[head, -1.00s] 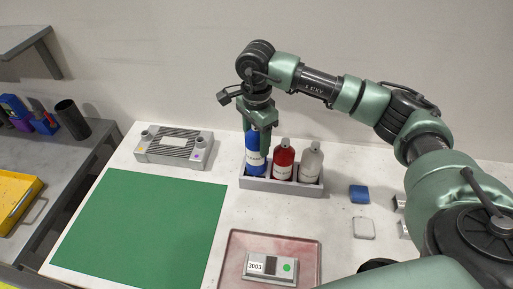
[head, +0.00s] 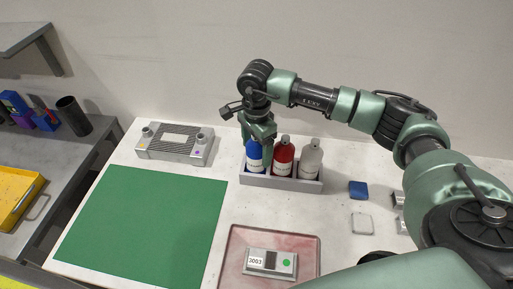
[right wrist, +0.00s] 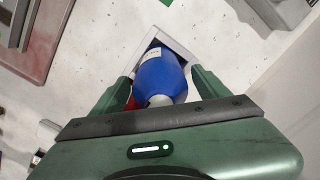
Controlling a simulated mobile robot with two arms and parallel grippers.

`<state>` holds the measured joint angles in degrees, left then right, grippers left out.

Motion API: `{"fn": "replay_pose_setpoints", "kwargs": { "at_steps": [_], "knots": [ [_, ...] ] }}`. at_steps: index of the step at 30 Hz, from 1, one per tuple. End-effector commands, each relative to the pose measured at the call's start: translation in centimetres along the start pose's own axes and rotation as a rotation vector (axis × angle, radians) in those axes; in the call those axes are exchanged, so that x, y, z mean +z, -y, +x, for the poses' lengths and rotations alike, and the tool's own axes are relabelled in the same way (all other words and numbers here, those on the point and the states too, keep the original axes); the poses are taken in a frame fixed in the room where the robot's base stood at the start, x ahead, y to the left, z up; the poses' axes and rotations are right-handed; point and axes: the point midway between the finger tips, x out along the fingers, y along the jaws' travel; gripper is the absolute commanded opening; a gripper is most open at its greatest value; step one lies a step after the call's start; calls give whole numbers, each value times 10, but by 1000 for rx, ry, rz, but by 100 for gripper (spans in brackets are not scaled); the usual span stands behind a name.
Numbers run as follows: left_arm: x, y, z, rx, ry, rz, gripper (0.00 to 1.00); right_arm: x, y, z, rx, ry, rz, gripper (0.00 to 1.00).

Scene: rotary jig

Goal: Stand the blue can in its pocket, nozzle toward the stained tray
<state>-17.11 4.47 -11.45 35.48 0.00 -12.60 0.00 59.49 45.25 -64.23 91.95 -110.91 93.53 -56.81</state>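The blue can (head: 254,158) stands upright in the left pocket of the grey rack (head: 283,183), beside a red can (head: 283,160) and a light grey can (head: 311,160). My right gripper (head: 258,145) is over the blue can from above. In the right wrist view its fingers (right wrist: 160,75) stand on both sides of the blue can (right wrist: 160,75), with narrow gaps showing, so it looks open. The nozzle's direction is too small to tell. The stained pink tray (head: 232,262) lies in front of the rack. My left gripper is not in view.
A grey labelled box (head: 270,263) lies in the stained tray. A green mat (head: 145,225) covers the table's left, with a grey device (head: 175,145) behind it. A blue block (head: 358,190) and a pale block (head: 362,223) lie right of the rack.

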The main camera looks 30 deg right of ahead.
Motion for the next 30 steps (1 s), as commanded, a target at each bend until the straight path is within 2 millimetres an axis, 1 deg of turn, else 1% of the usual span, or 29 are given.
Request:
{"fn": "replay_pose_setpoints", "kwargs": {
  "at_steps": [5, 8, 11, 14, 18, 24, 27, 30],
  "knots": [
    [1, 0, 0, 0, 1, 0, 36, 0, 0, 0, 0, 0, 0, 76],
    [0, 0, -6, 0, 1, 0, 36, 0, 0, -5, 0, 0, 0, 76],
    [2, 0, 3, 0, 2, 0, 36, 0, 1, -13, -4, 0, 0, 76],
    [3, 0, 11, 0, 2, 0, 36, 0, 2, -32, -7, 0, 0, 76],
    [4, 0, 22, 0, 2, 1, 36, 0, 2, -63, -7, 0, -1, 76],
    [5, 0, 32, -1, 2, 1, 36, 0, 1, -102, -5, 0, 0, 76],
    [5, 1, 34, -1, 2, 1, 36, 0, 1, -114, -3, 0, 1, 76],
    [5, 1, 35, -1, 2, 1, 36, 0, 0, -120, 0, 0, 1, 76]
  ]
}}
